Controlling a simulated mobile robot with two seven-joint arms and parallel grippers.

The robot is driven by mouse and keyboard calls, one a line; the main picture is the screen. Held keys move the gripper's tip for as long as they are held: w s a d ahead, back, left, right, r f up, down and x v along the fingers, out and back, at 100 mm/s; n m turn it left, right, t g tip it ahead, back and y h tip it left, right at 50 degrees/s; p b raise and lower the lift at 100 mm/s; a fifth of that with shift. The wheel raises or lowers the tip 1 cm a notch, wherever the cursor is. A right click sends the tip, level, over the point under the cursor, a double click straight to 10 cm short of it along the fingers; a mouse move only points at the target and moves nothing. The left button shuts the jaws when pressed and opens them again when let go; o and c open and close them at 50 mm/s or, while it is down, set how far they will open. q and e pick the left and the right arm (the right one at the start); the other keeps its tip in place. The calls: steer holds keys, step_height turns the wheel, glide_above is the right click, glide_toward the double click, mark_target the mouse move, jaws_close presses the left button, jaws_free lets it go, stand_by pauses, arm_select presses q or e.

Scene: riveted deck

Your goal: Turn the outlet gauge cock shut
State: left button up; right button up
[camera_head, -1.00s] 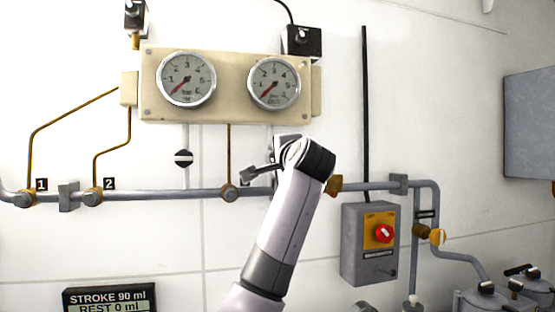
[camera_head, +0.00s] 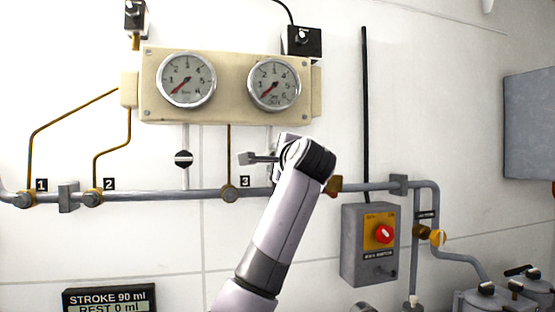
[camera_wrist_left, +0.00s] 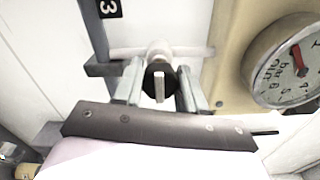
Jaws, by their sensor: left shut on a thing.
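The outlet gauge cock shows in the left wrist view as a dark round knob (camera_wrist_left: 153,78) with a pale bar across it. My left gripper (camera_wrist_left: 159,88) is shut on it, one finger on each side of the knob. In the head view the left arm rises from the bottom. Its gripper (camera_head: 262,158) is below the right gauge (camera_head: 274,83), and the wrist hides the cock. The right gauge also shows in the left wrist view (camera_wrist_left: 292,62). A similar cock (camera_head: 183,158) with a level white bar sits below the left gauge (camera_head: 187,79). My right gripper is out of view.
A grey pipe (camera_head: 150,195) runs along the wall below the gauges, with valves near labels 1, 2 and 3 (camera_head: 244,181). A grey switch box (camera_head: 369,245) with a red knob stands to the right.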

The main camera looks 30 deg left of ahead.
arm_select(q)
steer(key=shift+f, duration=0.1)
steer(key=o, duration=1)
steer(key=shift+o, duration=0.2)
steer(key=shift+d, duration=0.1)
steer(key=b+v, duration=0.2)
steer(key=v, duration=0.5)
